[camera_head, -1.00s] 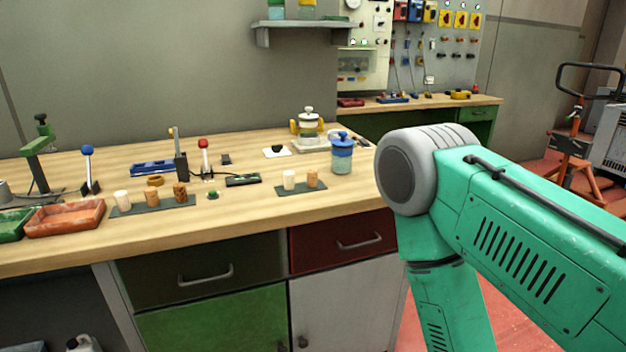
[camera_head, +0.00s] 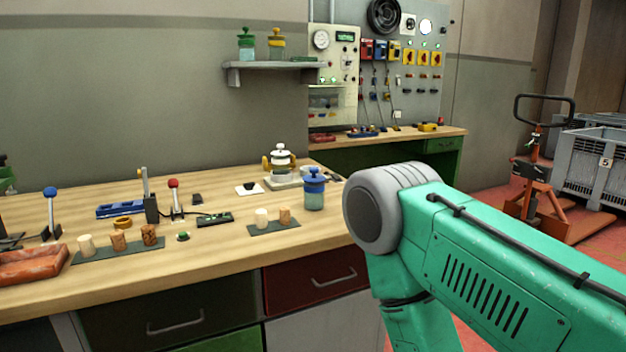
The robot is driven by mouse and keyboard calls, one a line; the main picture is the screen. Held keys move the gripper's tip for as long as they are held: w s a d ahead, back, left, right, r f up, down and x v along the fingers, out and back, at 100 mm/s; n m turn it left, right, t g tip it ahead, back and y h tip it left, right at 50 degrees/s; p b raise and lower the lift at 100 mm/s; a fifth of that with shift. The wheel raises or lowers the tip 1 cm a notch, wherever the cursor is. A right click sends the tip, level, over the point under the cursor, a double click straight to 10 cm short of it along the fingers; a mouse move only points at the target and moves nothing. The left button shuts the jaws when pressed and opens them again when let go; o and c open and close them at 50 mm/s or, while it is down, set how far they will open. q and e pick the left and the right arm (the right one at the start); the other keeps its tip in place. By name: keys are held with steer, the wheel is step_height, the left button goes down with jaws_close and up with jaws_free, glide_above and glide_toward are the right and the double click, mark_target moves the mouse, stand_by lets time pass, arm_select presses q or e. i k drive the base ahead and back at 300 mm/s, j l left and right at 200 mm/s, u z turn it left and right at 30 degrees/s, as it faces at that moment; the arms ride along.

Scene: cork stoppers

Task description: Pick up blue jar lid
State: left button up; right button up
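A jar with a blue knobbed lid (camera_head: 314,175) stands upright on the wooden workbench, near its right end. The lid sits on top of the blue-tinted glass jar body (camera_head: 314,197). My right arm, green with a grey joint, fills the lower right of the view. My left arm and gripper are not in view.
Cork stoppers stand on dark mats (camera_head: 118,248) and (camera_head: 274,228). A white-lidded device (camera_head: 281,160) stands behind the blue-lidded jar. Levers, a red tray (camera_head: 32,264) and a shelf with jars (camera_head: 275,66) lie further left and above. Bare wood shows along the bench front.

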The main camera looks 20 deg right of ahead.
mark_target(314, 178)
steer(key=i+l, duration=0.1)
steer(key=l, duration=0.25)
steer(key=i+l+z, duration=0.1)
steer(key=l, duration=0.2)
steer(key=i+l, duration=0.15)
steer(key=l, duration=0.2)
steer(key=i+l+z, duration=0.15)
steer(key=l, duration=0.2)
